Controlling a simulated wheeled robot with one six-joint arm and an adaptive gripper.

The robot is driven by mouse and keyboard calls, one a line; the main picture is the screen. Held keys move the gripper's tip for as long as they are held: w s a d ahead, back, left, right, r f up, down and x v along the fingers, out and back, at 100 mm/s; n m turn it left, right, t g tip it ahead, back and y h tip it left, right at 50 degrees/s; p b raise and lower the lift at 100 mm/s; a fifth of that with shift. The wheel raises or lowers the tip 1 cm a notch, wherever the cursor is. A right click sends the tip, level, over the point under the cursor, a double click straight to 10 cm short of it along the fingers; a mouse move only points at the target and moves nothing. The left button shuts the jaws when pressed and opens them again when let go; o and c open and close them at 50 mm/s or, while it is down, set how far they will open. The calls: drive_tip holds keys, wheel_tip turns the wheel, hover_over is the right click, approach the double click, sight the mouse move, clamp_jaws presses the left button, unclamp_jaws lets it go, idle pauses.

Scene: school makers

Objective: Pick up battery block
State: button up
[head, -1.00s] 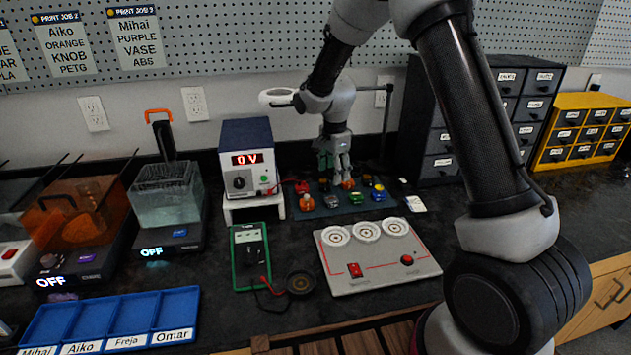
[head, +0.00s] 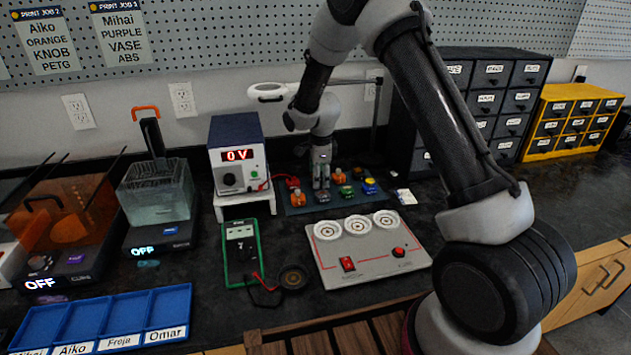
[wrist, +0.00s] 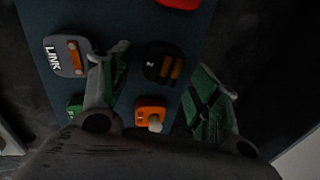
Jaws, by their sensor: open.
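The battery block, seen as a dark block marked 2 with two brown-orange cells (wrist: 165,65), lies on the blue mat (wrist: 108,18) in the wrist view. My gripper (wrist: 162,72) is open, with one green-padded finger to its left and the other to its right. Nothing is held between the fingers. In the head view my gripper (head: 321,180) points down over the middle of the mat (head: 300,209). Small blocks stand close around it. I cannot tell there how high the fingertips are above the block.
An orange block (wrist: 151,113) and a grey LINK block (wrist: 70,57) lie close by on the mat. A power supply (head: 238,160) stands left of the mat. A grey panel with three round sockets (head: 370,260) lies in front. Dark drawers (head: 490,100) stand behind right.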

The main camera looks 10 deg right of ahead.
drive_tip(key=c, duration=1.1)
